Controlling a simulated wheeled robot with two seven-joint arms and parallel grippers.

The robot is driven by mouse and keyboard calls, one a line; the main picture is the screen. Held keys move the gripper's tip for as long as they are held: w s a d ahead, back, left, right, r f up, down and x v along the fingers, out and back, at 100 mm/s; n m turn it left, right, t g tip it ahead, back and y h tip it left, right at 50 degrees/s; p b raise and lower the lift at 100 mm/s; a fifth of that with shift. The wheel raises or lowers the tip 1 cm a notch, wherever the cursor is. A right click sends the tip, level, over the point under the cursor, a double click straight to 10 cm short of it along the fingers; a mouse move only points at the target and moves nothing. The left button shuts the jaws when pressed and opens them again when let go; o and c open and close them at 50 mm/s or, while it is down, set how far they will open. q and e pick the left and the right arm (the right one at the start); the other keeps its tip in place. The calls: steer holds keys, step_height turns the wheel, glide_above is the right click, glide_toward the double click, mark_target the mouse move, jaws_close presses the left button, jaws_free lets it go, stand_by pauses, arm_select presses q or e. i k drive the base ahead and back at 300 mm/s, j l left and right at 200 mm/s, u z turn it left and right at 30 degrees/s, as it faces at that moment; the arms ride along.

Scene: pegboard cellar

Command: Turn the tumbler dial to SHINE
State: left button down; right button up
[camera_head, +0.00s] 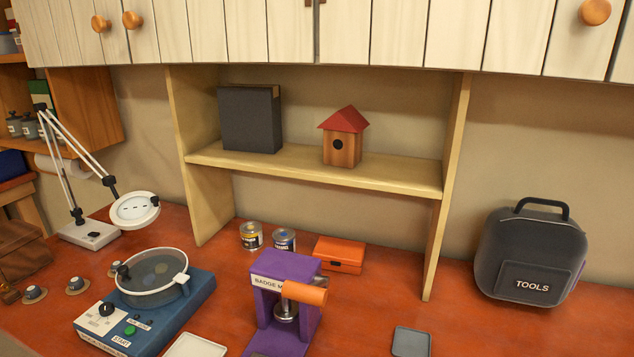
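The tumbler (178,312) is a blue box with a round clear-lidded drum (154,278) on top, standing on the red table at the lower left. Its dial (107,309) is a small black knob with a light mark, set in a pale ring at the left front of the sloped panel. A green button (130,330) with a START label sits to the right of the dial. The lettering around the dial is too small to read, so I cannot tell its setting. Neither of my grippers is in view.
A magnifier lamp (135,209) stands behind the tumbler. A purple badge press (268,308) with an orange handle stands to its right, with a white tray (196,346) between. Small round pieces (77,285) lie left of the tumbler. A tools bag (530,252) is far right.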

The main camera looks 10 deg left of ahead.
mark_target(106, 308)
steer(key=u, duration=1.4)
steer(key=i+j+z, duration=0.2)
steer(key=z, duration=0.25)
steer(key=i+j+z, duration=0.3)
steer(key=z, duration=0.15)
steer(key=i, duration=0.05)
